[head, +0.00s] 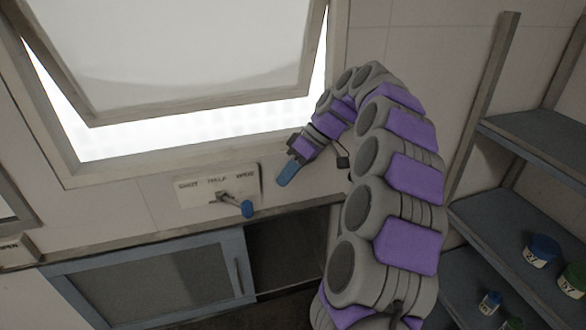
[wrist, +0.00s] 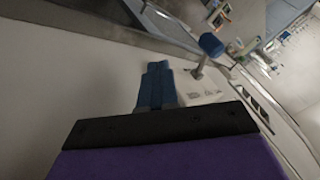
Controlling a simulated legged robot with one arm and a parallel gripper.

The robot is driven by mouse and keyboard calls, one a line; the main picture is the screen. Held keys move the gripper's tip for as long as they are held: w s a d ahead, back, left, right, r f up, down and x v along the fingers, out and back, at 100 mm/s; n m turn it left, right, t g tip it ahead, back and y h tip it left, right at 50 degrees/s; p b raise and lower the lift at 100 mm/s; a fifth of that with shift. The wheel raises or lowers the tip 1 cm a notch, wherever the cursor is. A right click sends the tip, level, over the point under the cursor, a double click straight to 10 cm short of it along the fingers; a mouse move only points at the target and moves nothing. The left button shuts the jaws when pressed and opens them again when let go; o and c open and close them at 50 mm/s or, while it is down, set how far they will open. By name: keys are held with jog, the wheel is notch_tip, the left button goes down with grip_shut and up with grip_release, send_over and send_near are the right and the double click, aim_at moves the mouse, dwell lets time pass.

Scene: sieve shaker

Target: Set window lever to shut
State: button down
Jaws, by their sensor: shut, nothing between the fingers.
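The window lever has a blue knob (head: 247,209) on a grey arm, which points right and down from its pivot. It is mounted on a pale label plate (head: 205,193) reading SHUT, HALF and OPEN from left to right. The knob is on the OPEN side. The window sash (head: 185,50) is tilted, with a bright gap along its lower edge. My gripper (head: 287,173) is shut and empty, above and right of the knob, apart from it. In the wrist view the shut blue fingers (wrist: 155,85) show, with the lever knob (wrist: 211,44) up and to their right.
Below the lever is a counter edge with a sliding-door cabinet (head: 165,280), partly open at its right. At the right, shelves (head: 490,235) hold several small jars, one with a blue lid (head: 542,249). The wall around the plate is clear.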

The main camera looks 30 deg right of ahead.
jog(key=s+a+f+m+t+h, duration=0.1)
jog(key=a+m+t+h, duration=0.4)
jog(key=a+m, duration=0.8)
jog(key=shift+s+a+f+h+b, duration=0.4)
jog(key=shift+s+a+h, duration=0.25)
jog(key=shift+a, duration=3.2)
